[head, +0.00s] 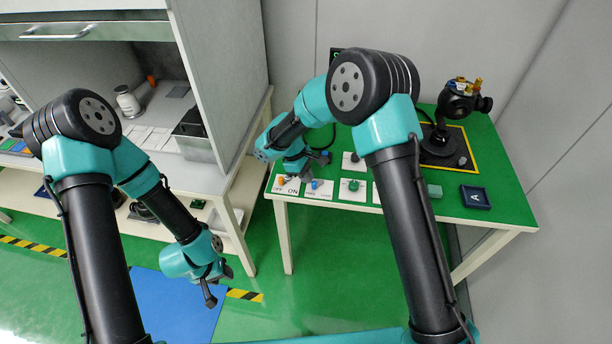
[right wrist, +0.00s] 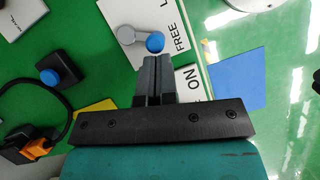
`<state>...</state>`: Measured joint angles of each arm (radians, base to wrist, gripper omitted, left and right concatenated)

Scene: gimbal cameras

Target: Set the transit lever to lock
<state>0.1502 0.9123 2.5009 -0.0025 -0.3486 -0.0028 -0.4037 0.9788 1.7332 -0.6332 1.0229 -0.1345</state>
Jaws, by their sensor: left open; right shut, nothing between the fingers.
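The transit lever (right wrist: 139,36) is a short grey arm with a blue knob (right wrist: 155,42), on a white plate (right wrist: 205,20) in the right wrist view. The plate reads FREE, with an L at the picture's top edge; the knob is beside FREE. In the head view the blue knob (head: 315,184) is at the table's front edge. My right gripper (head: 303,174) is shut and empty; in the right wrist view its fingertips (right wrist: 153,62) are just below the knob, and I cannot tell if they touch. My left gripper (head: 212,287) is open, away from the table.
An OFF/ON plate with an orange knob (head: 281,181) is left of the lever. A plate with a green knob (head: 353,186) is right of it. A blue button on a black box (right wrist: 52,77) stands nearby. A black gimbal device (head: 445,140) and a dark blue tray (head: 475,197) are further right.

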